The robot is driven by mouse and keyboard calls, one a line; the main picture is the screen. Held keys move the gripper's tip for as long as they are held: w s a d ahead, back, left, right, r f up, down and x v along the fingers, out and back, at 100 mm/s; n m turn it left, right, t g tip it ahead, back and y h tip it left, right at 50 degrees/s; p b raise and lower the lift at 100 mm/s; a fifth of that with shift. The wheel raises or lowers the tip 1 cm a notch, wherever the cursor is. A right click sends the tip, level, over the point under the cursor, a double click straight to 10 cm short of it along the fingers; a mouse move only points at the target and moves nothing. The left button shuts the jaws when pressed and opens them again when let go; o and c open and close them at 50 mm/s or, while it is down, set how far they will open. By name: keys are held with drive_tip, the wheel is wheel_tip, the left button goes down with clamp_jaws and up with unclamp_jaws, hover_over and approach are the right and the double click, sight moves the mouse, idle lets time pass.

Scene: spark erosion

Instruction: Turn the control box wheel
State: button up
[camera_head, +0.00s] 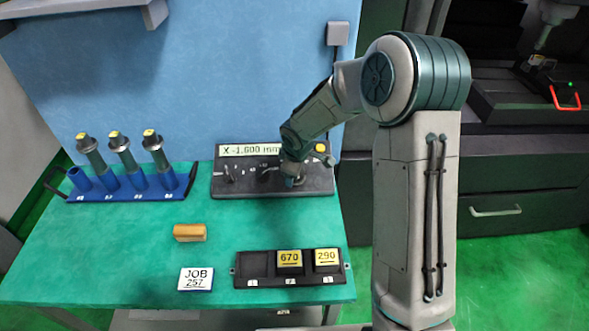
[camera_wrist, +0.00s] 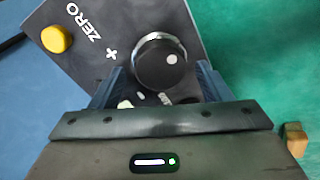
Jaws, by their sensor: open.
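The control box (camera_head: 235,185) stands at the back of the green table, its display (camera_head: 250,150) reading X -1.600 mm. In the wrist view its wheel (camera_wrist: 162,62) is a round black knob with a silver rim and a white dot near its upper right edge. My gripper (camera_head: 292,182) is over the right part of the box and hides the wheel in the head view. In the wrist view my gripper (camera_wrist: 160,80) is open, with one finger on each side of the wheel. I cannot tell whether the fingers touch it.
A yellow button (camera_wrist: 55,39) marked ZERO is beside the wheel. A blue rack (camera_head: 120,193) with several cylindrical holders stands at the left. A tan block (camera_head: 189,232), a JOB 257 card (camera_head: 196,279) and a black tray (camera_head: 255,267) with two yellow-labelled blocks lie in front.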

drive_tip(key=v, duration=1.3)
drive_tip(key=shift+s+r, duration=0.1)
drive_tip(key=shift+r, duration=0.05)
drive_tip(key=s+d+r+m, duration=0.2)
drive_tip(key=s+d+m, duration=0.2)
drive_tip(key=s, duration=0.4)
drive_tip(key=s+d+r+m, duration=0.2)
drive_tip(key=s+m, duration=0.3)
drive_tip(key=s, duration=0.3)
drive_tip(key=s+d+r+m, duration=0.2)
drive_tip(key=s+d+m, duration=0.2)
drive_tip(key=s, duration=0.4)
drive_tip(key=shift+s+d+r, duration=0.3)
drive_tip(key=shift+s+d, duration=0.1)
drive_tip(key=shift+d, duration=0.4)
